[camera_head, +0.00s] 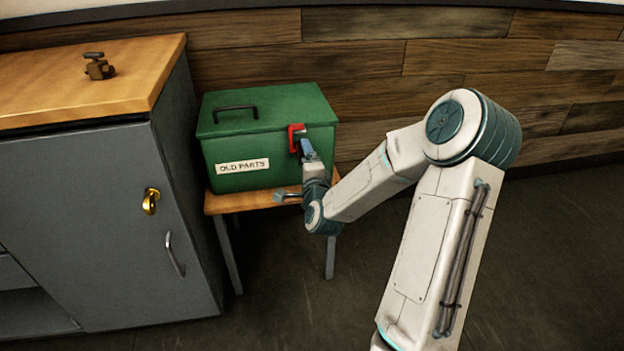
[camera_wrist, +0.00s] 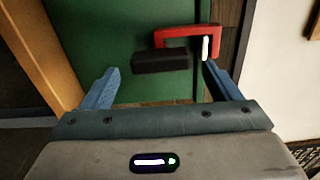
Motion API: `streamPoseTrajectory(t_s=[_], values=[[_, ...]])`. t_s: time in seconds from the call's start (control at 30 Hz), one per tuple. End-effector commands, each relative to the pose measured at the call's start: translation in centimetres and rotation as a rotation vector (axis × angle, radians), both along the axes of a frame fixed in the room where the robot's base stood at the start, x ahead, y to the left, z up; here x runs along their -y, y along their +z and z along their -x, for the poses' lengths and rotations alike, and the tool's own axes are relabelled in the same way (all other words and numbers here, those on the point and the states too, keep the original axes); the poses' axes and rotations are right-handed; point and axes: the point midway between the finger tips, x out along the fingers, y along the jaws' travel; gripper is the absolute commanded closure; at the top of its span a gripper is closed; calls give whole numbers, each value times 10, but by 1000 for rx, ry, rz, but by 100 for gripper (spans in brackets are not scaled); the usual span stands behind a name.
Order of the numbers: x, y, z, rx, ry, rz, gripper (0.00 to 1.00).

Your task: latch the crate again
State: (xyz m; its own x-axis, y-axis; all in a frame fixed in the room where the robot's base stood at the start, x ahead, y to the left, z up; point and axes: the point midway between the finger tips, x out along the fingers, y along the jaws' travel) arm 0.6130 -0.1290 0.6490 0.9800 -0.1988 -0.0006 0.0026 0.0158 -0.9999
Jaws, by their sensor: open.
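The green crate (camera_head: 235,149) with an "OLD PARTS" label stands on a small wooden table, its lid down. A red latch (camera_head: 294,134) sits at the right of its front, near the lid edge. My gripper (camera_head: 303,146) is at the latch in the head view and partly covers it. In the wrist view, my gripper (camera_wrist: 158,85) is open, with its two blue fingers spread below the red latch (camera_wrist: 185,35) and a dark block (camera_wrist: 160,60). The fingers hold nothing. I cannot tell whether the latch is fastened or whether a finger touches it.
The small table (camera_head: 250,202) has a narrow free front strip with a grey-blue handled object (camera_head: 288,197). A grey cabinet (camera_head: 100,220) with a wooden top stands close on the left, bearing a brown fitting (camera_head: 98,67). A plank wall is behind. Floor on the right is clear.

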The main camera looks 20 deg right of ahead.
Motion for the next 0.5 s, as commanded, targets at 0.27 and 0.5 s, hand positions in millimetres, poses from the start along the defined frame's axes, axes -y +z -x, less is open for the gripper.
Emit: streamPoseTrajectory(t_s=[0.27,0.5], values=[[-13,2,61,-4,2,0,16],[-14,6,71,-2,1,-4,16]])
